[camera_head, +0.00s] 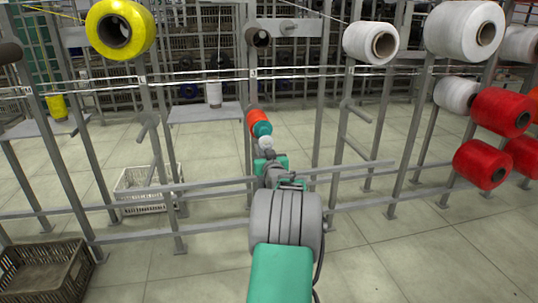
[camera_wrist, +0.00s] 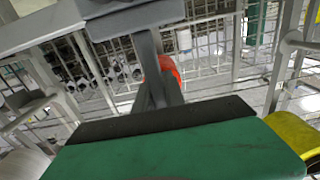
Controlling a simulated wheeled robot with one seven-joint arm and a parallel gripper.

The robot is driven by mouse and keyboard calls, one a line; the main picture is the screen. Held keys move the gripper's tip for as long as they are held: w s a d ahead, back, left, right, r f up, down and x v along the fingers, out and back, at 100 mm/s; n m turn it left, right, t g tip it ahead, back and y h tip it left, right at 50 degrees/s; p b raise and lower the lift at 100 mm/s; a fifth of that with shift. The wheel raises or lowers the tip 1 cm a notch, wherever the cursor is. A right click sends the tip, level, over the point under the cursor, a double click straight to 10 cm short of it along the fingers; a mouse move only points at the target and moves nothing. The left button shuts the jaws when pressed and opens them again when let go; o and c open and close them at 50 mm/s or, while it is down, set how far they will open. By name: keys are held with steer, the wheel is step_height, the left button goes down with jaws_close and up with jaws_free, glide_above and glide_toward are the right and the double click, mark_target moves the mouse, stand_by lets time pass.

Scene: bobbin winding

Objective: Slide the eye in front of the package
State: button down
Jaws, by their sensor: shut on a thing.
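My arm reaches forward to the middle post of the rack in the head view. My gripper (camera_head: 260,124) is small and far off there, so its fingers cannot be made out. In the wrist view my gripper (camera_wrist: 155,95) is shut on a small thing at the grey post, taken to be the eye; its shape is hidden. An orange-red rounded thing (camera_wrist: 170,68) shows just behind the grey part. Packages on the rack are a yellow one (camera_head: 145,30) at upper left, white ones (camera_head: 362,42) and red ones (camera_head: 490,110) at right. Which package is meant cannot be told.
A dark bare tube (camera_head: 259,38) sits high on the middle post. Grey rails and posts (camera_head: 340,178) stand close around my arm. A small shelf (camera_head: 190,112) is to the left. A white crate (camera_head: 135,190) and dark crate (camera_head: 45,280) stand on the floor.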

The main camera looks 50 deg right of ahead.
steer(key=shift+s+d, duration=0.15)
steer(key=shift+d, duration=0.05)
steer(key=c, duration=1.4)
jaws_free()
steer(key=p+v, duration=0.2)
steer(key=v, duration=0.5)
steer(key=shift+s+a, duration=0.2)
steer(key=shift+s, duration=0.15)
steer(key=shift+w, duration=0.1)
